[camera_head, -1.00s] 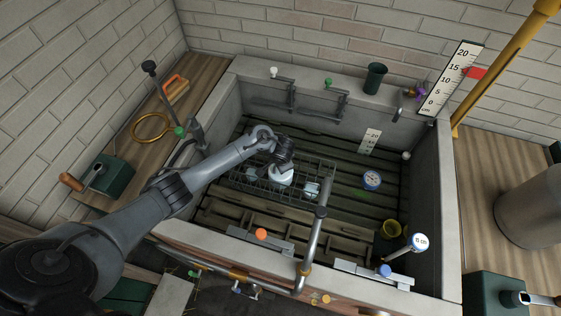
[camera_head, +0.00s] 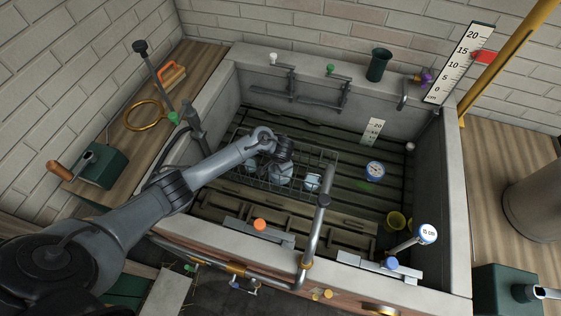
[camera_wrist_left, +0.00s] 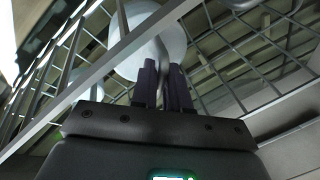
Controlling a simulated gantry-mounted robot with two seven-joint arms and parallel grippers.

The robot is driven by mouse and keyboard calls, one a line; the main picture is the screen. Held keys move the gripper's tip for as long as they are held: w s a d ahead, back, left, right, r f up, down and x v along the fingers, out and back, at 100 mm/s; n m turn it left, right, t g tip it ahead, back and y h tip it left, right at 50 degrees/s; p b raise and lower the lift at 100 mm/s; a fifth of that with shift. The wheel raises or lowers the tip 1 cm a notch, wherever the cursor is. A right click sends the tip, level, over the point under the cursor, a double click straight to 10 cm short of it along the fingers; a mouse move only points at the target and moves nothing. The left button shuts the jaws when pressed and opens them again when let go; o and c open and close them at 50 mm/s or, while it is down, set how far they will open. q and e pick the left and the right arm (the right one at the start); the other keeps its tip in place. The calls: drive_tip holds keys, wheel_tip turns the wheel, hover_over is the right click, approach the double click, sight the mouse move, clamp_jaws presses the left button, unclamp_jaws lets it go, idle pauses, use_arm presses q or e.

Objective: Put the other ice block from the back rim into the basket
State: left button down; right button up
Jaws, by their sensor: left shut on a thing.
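The wire basket (camera_head: 325,160) stands in the stone basin over the slatted floor. My left gripper (camera_head: 281,165) reaches down into it from the left. It is shut on a pale, rounded ice block (camera_head: 279,179), which also shows in the left wrist view (camera_wrist_left: 150,42) at the fingertips, with basket wires around it. My left gripper's dark fingers (camera_wrist_left: 165,85) stand close together. A second pale block (camera_head: 312,182) sits in the right part of the basket. Another pale shape (camera_head: 250,166) shows at the left, partly hidden by my arm. No ice block shows on the back rim (camera_head: 310,72). My right gripper is out of view.
A dark green cup (camera_head: 377,65) and several knobbed valves stand along the back rim. A metal pipe (camera_head: 316,225) rises close to the basket's front right.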

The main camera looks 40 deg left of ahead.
use_arm(q)
drive_tip(key=shift+c, duration=2.4)
unclamp_jaws()
drive_tip(key=shift+r, duration=0.15)
drive_tip(key=shift+r+p, duration=1.05)
drive_tip(key=shift+p, duration=0.3)
wheel_tip(320, 180, up, 4)
drive_tip(key=p, duration=0.4)
drive_tip(key=shift+r+p, duration=2.8)
drive_tip(key=shift+p, duration=0.5)
